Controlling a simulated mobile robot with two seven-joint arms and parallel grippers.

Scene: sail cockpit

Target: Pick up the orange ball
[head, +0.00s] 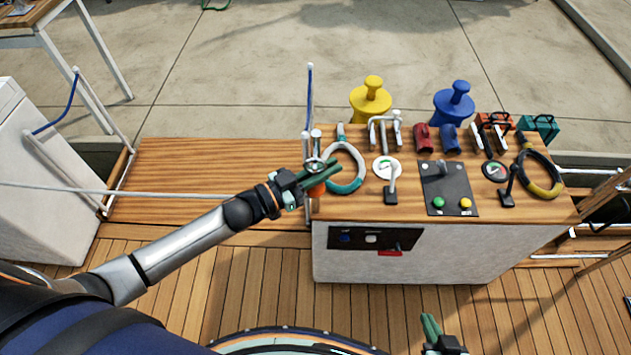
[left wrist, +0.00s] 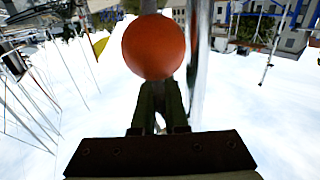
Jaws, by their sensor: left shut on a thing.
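The orange ball (left wrist: 153,46) shows large in the left wrist view, right at the tips of my left gripper (left wrist: 160,90), whose dark green fingers are closed on it. In the head view my left gripper (head: 322,176) reaches in from the left to the left end of the console top. Only a small orange part of the ball (head: 317,190) shows there below the fingers; the rest is hidden. My right gripper (head: 431,326) is at the bottom edge of the head view, in front of the console and apart from everything. Its finger gap cannot be made out.
The console (head: 330,207) carries a white-and-teal ring (head: 345,168), levers, gauges and a dark switch panel (head: 447,188). A yellow winch (head: 371,100) and a blue winch (head: 454,103) stand behind. Upright metal posts stand close to my left gripper. The wooden bench (head: 190,160) to the left is clear.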

